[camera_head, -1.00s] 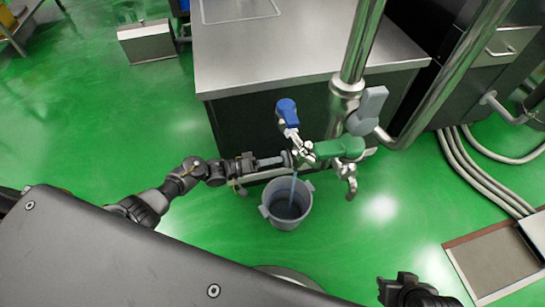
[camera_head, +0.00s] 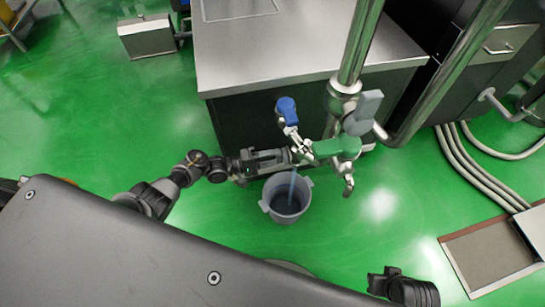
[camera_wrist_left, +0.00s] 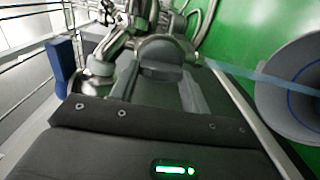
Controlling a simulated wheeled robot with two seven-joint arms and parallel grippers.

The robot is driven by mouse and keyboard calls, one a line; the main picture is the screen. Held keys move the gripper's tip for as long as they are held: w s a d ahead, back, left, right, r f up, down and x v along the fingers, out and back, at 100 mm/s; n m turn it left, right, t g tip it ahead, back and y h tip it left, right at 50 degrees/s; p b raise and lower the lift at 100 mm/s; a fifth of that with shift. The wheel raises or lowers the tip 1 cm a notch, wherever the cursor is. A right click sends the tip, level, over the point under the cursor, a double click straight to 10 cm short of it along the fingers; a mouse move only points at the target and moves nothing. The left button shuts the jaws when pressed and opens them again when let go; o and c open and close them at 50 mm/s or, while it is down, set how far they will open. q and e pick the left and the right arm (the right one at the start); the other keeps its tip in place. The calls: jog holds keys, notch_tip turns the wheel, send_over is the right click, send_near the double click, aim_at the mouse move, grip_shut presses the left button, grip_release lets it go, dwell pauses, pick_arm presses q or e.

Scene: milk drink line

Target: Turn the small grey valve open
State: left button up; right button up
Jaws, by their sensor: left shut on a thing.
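My left gripper (camera_head: 287,157) reaches in from the left to the pipe fittings, above a grey bucket (camera_head: 266,208). In the left wrist view its fingers (camera_wrist_left: 165,78) are closed around a rounded grey piece, the small grey valve's handle (camera_wrist_left: 162,52). In the head view the gripper mostly hides this valve. A bluish stream (camera_head: 292,186) falls into the bucket; both also show at right in the left wrist view, the stream (camera_wrist_left: 262,79) and the bucket (camera_wrist_left: 268,98). My right gripper (camera_head: 385,282) is at the lower right, away from the fittings; its jaw opening is unclear.
A blue handle (camera_head: 287,108), a green handle (camera_head: 337,147) and a larger grey lever (camera_head: 368,106) sit close around the left gripper. A steel pipe (camera_head: 356,45) rises beside a steel-topped counter (camera_head: 290,45).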

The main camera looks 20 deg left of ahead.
pick_arm(q)
jog(key=shift+w+a, duration=0.1)
jog(key=o, duration=1)
jog(key=v, duration=1)
jog(key=shift+s+a, duration=0.25)
jog(key=shift+a, duration=0.05)
pick_arm(e)
jog(key=shift+w+f, duration=0.25)
jog(key=shift+f, duration=0.1)
jog(key=shift+s+f, duration=0.1)
jog(key=shift+s, duration=0.3)
jog(key=shift+w, duration=0.1)
